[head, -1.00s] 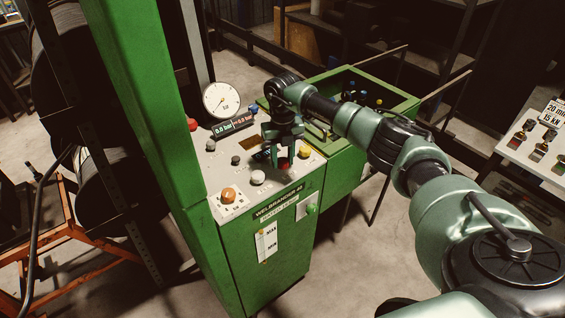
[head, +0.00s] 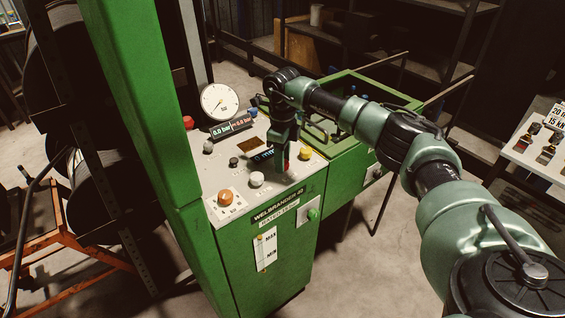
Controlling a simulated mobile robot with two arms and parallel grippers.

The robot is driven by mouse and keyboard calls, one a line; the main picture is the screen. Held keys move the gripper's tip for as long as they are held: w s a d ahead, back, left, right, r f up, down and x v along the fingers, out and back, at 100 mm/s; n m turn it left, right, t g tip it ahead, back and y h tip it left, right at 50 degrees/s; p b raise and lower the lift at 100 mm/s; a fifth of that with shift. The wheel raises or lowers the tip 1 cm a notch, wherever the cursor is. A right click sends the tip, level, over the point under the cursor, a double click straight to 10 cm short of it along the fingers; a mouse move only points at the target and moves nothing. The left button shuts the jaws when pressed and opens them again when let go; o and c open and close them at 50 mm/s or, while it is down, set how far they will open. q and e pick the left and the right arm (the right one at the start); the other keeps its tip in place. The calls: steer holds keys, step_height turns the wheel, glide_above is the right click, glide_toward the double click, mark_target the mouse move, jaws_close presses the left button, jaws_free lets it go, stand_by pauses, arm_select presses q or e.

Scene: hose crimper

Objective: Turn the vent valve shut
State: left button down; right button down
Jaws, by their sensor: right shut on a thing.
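My right gripper (head: 283,165) points down at the sloped grey control panel (head: 219,180) of the green crimper (head: 262,225). It is shut on a small red knob (head: 286,166), mostly hidden between and behind the fingers. I cannot tell from any marking whether this knob is the vent valve. A round white gauge (head: 220,101) and a digital display (head: 231,129) reading 0.0 bar stand at the back of the panel. My left gripper is not in view.
The panel also carries an orange knob (head: 225,197), a white knob (head: 257,179), a yellow knob (head: 305,153) and a red button (head: 188,122). A green post (head: 150,100) rises at the left. A green bin (head: 356,86) adjoins behind right.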

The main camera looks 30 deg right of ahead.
steer(key=shift+n+b, duration=0.3)
steer(key=shift+n, duration=0.9)
steer(key=shift+r, duration=0.1)
steer(key=c, duration=1)
jaws_free()
steer(key=shift+o, duration=0.2)
step_height(320, 180, up, 8)
steer(key=shift+f+b, duration=0.15)
steer(key=shift+b, duration=0.75)
